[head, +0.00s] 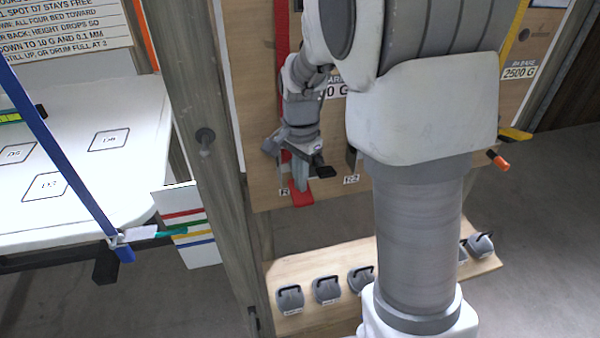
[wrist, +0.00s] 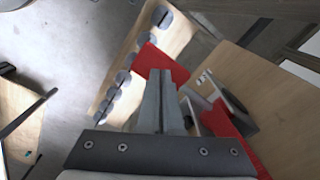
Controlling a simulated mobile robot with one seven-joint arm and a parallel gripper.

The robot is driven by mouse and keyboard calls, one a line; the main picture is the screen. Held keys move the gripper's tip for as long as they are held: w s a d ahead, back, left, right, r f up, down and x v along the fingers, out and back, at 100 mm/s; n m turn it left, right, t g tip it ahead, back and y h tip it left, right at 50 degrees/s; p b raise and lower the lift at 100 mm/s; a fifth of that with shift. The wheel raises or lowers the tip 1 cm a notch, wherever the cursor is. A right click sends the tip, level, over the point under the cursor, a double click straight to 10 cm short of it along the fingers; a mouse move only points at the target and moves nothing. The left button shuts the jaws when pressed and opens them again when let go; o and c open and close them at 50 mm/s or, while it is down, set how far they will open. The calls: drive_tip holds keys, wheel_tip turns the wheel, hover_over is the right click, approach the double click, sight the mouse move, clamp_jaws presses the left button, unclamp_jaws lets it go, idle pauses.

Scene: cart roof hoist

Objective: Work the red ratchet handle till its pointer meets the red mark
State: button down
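The red ratchet handle (head: 301,194) sticks out low on the wooden post panel, below a red strap (head: 283,55). It also shows in the wrist view as a red bar (wrist: 148,60) running behind my fingers. My gripper (head: 301,186) is at the handle, its fingers pointing down in front of it. In the wrist view its fingers (wrist: 167,75) are close together, with no object visible between them. Contact with the handle is unclear. A white card (head: 201,252) carries red, green, yellow and blue lines. The red mark (head: 182,213) is the top line.
A grey post (head: 206,150) stands left of my gripper. A white board (head: 75,160) with marked squares hangs at left, with a blue strap (head: 62,160) crossing it. Several grey weights (head: 327,290) sit on a wooden shelf (head: 330,320) below. A black hook-like part (head: 351,158) is just right of my gripper.

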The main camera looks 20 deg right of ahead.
drive_tip(key=shift+f, duration=0.65)
drive_tip(key=r+p, duration=0.4)
drive_tip(key=r, duration=0.1)
drive_tip(key=r+p, duration=0.2)
drive_tip(key=r, duration=0.1)
drive_tip(key=shift+w+r, duration=0.1)
drive_tip(key=shift+w, duration=0.2)
wheel_tip(320, 180, up, 6)
drive_tip(key=p, duration=0.4)
drive_tip(key=shift+p, duration=0.35)
drive_tip(key=shift+s+r, duration=0.1)
